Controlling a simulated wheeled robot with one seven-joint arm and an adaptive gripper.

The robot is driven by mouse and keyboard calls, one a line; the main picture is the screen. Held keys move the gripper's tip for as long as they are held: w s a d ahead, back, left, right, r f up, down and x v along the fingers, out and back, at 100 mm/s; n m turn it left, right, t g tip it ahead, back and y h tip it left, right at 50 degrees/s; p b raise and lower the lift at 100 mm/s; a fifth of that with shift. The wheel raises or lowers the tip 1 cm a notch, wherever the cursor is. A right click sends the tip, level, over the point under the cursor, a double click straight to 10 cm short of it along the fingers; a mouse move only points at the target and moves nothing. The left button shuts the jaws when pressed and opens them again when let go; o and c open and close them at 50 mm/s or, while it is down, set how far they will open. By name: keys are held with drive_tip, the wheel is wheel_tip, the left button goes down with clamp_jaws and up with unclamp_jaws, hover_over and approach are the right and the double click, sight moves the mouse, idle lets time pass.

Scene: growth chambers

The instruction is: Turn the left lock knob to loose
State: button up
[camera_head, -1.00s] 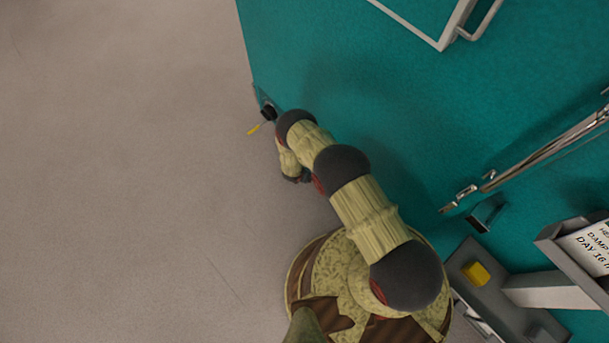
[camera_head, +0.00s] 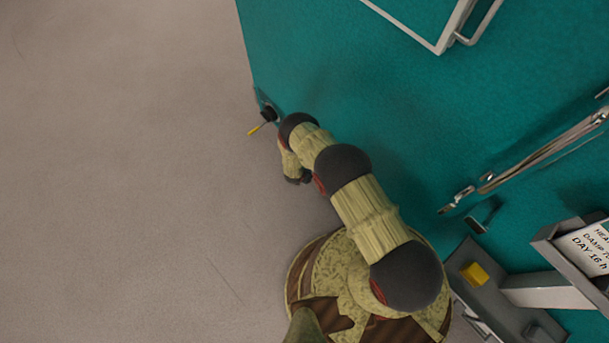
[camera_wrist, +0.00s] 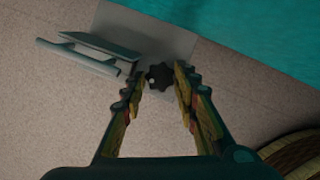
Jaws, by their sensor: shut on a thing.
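In the wrist view, a black lobed knob (camera_wrist: 158,76) with a small pale mark sits between the tips of my gripper (camera_wrist: 160,80). My gripper is shut on it, with one finger on each side. The knob is at the lower part of a pale grey plate (camera_wrist: 150,30). In the head view my own arm covers the fingers and the knob, so neither shows clearly there. I cannot read any loose or tight marking.
A grey bar handle (camera_wrist: 85,55) stands left of the knob in the wrist view. The teal chamber (camera_head: 400,110) fills the right of the head view. A black fitting with a yellow strip (camera_head: 256,129) is at its left edge. Open floor (camera_head: 120,180) lies left.

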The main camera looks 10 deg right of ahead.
drive_tip(key=n+p, duration=0.1)
drive_tip(key=n+y+p, duration=0.1)
drive_tip(key=n, duration=0.1)
drive_tip(key=shift+s+d+r, duration=0.1)
drive_tip(key=shift+d+r, duration=0.05)
drive_tip(key=shift+d, duration=0.05)
drive_tip(key=shift+d+n+t+y+p, duration=0.15)
drive_tip(key=shift+n+y+p, duration=0.35)
drive_tip(key=shift+n, duration=0.4)
drive_tip(key=shift+a+n+t+y+p, duration=0.15)
drive_tip(key=shift+n+y+p, duration=0.15)
drive_tip(key=shift+n+p, duration=0.45)
drive_tip(key=shift+d+n, duration=0.1)
drive_tip(key=shift+n, duration=0.25)
drive_tip(key=o, duration=0.9)
drive_tip(key=shift+c, duration=0.2)
drive_tip(key=v, duration=1.1)
drive_tip(key=shift+s+r, duration=0.2)
drive_tip(key=shift+r, duration=0.05)
drive_tip(key=shift+d, duration=0.1)
